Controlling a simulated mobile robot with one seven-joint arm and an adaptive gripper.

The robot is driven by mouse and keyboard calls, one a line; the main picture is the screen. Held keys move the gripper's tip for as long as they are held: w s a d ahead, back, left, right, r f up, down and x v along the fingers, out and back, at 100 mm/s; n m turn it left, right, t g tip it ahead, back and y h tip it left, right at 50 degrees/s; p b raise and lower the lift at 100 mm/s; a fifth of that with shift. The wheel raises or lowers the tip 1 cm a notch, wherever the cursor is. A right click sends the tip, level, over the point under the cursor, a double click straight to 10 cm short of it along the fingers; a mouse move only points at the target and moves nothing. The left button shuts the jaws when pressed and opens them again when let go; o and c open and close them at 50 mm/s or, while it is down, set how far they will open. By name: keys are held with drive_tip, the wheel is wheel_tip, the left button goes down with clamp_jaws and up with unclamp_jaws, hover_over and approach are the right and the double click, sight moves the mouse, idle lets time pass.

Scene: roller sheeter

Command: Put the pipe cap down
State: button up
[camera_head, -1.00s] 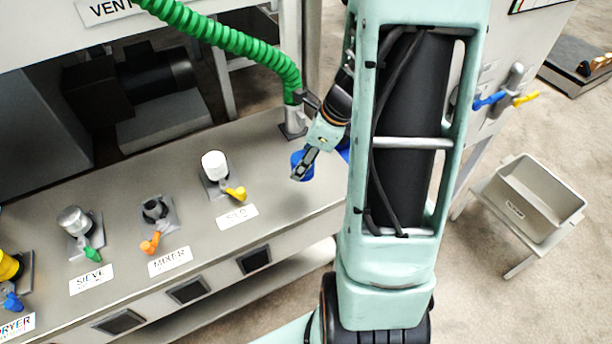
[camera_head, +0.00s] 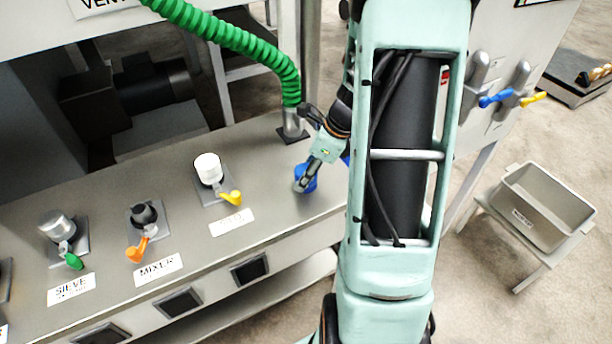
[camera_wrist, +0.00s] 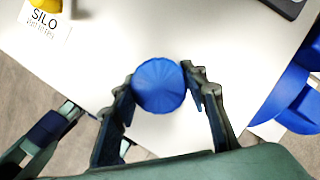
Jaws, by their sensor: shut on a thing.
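The pipe cap (camera_wrist: 159,86) is blue and round with a ribbed rim. It sits between the two fingers of my gripper (camera_wrist: 160,92), which is shut on it, in the wrist view. In the head view the blue cap (camera_head: 308,180) is at my gripper (camera_head: 304,184), over the right end of the grey bench top (camera_head: 262,165), to the right of the SILO port. The fingers partly cover it there. I cannot tell for sure whether the cap touches the bench top.
The white-capped SILO port (camera_head: 208,168) with its yellow handle (camera_head: 230,198) stands left of my gripper. A green hose (camera_head: 235,42) joins a post (camera_head: 292,125) behind it. More ports line the bench to the left. A grey bin (camera_head: 545,205) stands at right. Bench around the cap is clear.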

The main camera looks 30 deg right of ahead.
drive_tip(key=shift+f, duration=0.1)
drive_tip(key=o, duration=1.2)
drive_tip(key=shift+c, duration=0.2)
drive_tip(key=shift+r, duration=0.35)
drive_tip(key=p+v, duration=0.2)
drive_tip(key=v, duration=0.9)
drive_tip(key=shift+r, duration=0.3)
drive_tip(key=shift+s+f, duration=0.1)
